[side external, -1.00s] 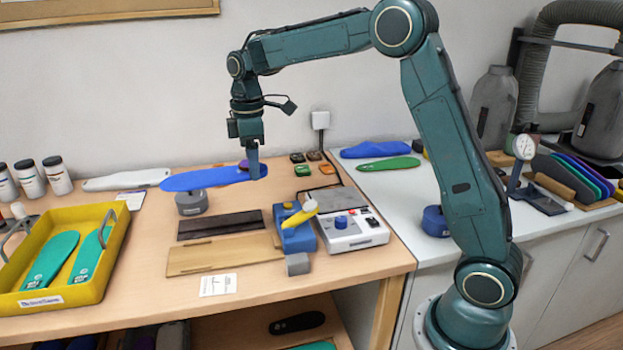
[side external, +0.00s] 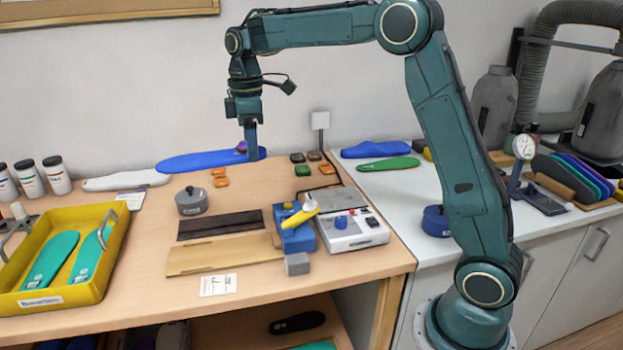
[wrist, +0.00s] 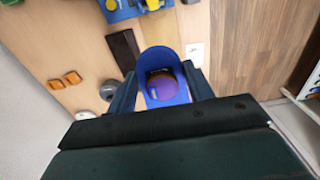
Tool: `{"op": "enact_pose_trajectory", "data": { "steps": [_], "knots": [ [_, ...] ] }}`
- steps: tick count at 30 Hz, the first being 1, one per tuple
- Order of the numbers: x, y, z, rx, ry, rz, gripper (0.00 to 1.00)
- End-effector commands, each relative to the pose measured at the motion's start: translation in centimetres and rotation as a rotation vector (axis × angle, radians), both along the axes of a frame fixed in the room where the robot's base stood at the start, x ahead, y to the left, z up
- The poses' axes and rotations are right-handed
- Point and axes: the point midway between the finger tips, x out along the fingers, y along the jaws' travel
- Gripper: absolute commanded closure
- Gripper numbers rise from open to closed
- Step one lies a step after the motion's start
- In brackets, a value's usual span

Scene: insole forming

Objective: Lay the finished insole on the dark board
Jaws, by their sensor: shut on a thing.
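My gripper (side external: 251,152) is shut on one end of a long blue insole (side external: 205,160). The insole is held level above the back of the wooden bench, clear of it. In the wrist view my gripper's fingers (wrist: 162,90) stand on either side of the insole (wrist: 158,56), which has a purple patch (wrist: 163,86) at the held end. The dark board (side external: 220,224) is a flat dark brown strip on the bench, below and in front of the insole, with nothing on it. It partly shows in the wrist view (wrist: 124,48).
A grey round block (side external: 191,202) stands between insole and board. A light wooden board (side external: 222,254) lies in front of the dark one. A blue fixture with a yellow handle (side external: 297,232) stands at their right. A yellow tray (side external: 95,287) with green insoles is at left.

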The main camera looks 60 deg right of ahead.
Motion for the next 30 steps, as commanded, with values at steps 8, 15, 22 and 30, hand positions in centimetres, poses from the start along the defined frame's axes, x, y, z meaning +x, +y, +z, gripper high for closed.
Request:
{"op": "enact_pose_trajectory", "data": {
  "steps": [8, 15, 22, 30],
  "knots": [
    [0.0, 0.0, 0.5, 0.000, -0.001, 0.000, 0.71],
    [0.0, 0.0, 0.4, 0.000, -0.001, 0.000, 0.71],
    [0.9, -0.5, -0.7, 0.000, 0.001, -0.001, 0.71],
    [3.7, -2.3, -5.0, 0.001, 0.004, -0.001, 0.71]
  ]
}}
